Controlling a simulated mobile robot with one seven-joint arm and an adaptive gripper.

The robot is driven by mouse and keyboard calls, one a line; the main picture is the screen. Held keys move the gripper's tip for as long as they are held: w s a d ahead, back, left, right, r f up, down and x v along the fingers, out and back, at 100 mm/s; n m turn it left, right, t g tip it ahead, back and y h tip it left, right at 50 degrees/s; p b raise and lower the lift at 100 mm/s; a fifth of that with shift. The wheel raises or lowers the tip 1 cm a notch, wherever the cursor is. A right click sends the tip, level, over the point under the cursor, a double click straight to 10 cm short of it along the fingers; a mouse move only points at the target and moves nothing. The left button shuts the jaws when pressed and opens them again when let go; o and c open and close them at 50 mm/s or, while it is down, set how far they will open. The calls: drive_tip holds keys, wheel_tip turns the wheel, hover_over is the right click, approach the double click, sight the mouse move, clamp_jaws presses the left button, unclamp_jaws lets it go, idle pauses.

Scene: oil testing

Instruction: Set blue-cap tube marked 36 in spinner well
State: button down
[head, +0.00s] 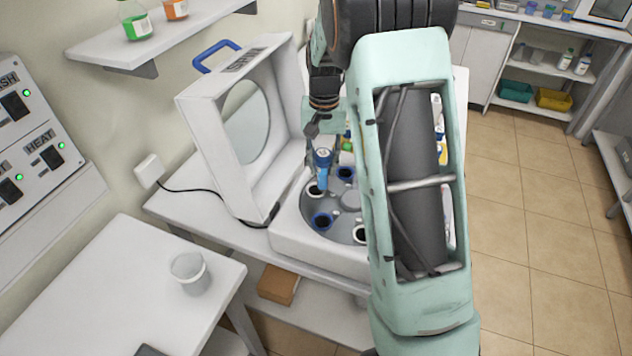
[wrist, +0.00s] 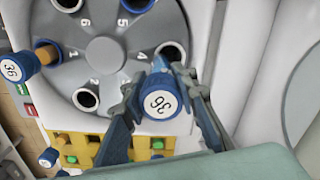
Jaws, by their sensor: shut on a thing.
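My gripper (head: 322,140) is shut on a blue-cap tube (head: 323,158) above the open spinner's round rotor (head: 340,205). In the wrist view, the fingers of my gripper (wrist: 160,90) sit on both sides of the blue cap (wrist: 160,97), marked 36.
The spinner lid (head: 240,125) stands open on the left, close to my gripper. A yellow rack (wrist: 95,140) with green-capped tubes and several blue caps is beside the spinner. A shelf (head: 150,45) holds bottles.

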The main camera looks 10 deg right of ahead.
sight(316, 153)
drive_tip(key=f+b, duration=0.1)
drive_tip(key=a+f+b, duration=0.1)
drive_tip(key=f, duration=0.1)
drive_tip(key=f+b, duration=0.1)
drive_tip(key=f, duration=0.1)
drive_tip(key=shift+w+a+f, duration=0.15)
drive_tip(key=shift+w+a, duration=0.15)
drive_tip(key=c, duration=1.5)
unclamp_jaws()
drive_tip(key=shift+c, duration=0.2)
drive_tip(key=shift+r, duration=0.3)
wheel_tip(316, 153, up, 12)
drive_tip(key=shift+f, duration=0.1)
